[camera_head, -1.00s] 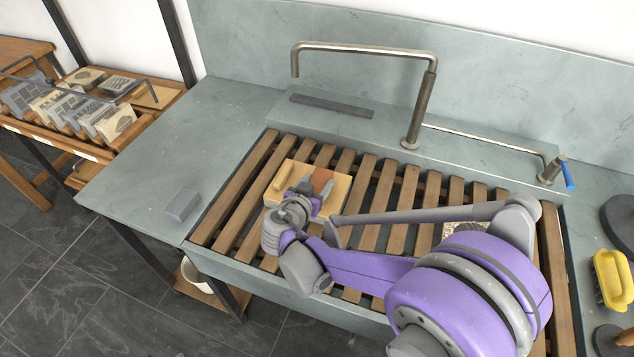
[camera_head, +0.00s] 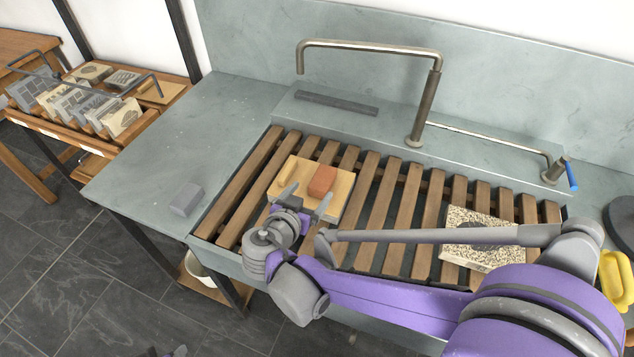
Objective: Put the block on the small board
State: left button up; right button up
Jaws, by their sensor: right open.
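A reddish-brown block (camera_head: 322,181) rests on the small pale wooden board (camera_head: 341,196), toward its right side. The board lies on the slatted rack over the sink and has a raised wooden strip along its left edge. My right gripper (camera_head: 305,200) is open over the front part of the board. Its two grey fingers are spread and point toward the back; the right finger reaches close to the block's front edge, and whether they touch cannot be told. The gripper holds nothing. My left gripper is not in view.
A grey block (camera_head: 186,199) lies on the left counter. A speckled stone slab (camera_head: 466,251) sits on the slats (camera_head: 402,205), partly behind my right arm. A bent metal tap (camera_head: 428,100) rises behind. A yellow-handled tool (camera_head: 613,280) is at far right. The left counter is mostly clear.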

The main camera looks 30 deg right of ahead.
jog(key=s+f+n+g+y, duration=0.1)
jog(key=s, duration=0.3)
jog(key=s+f+n+g+y, duration=0.1)
jog(key=s+f+n+y, duration=0.1)
jog(key=s, duration=0.2)
jog(key=s+f+n+g+y, duration=0.1)
jog(key=s+f+n+y, duration=0.1)
jog(key=s, duration=0.1)
jog(key=shift+s+d+g, duration=0.2)
jog(key=shift+s+g, duration=0.2)
jog(key=s+a+n+y, duration=0.1)
jog(key=s+a+f+n+y, duration=0.1)
jog(key=s+n+y, duration=0.1)
jog(key=s+a+n+y, duration=0.1)
jog(key=s+y, duration=0.1)
jog(key=shift+s+a+f+n, duration=0.2)
jog(key=shift+s+a+n, duration=0.1)
jog(key=shift+a, duration=0.35)
jog(key=shift+r, duration=0.1)
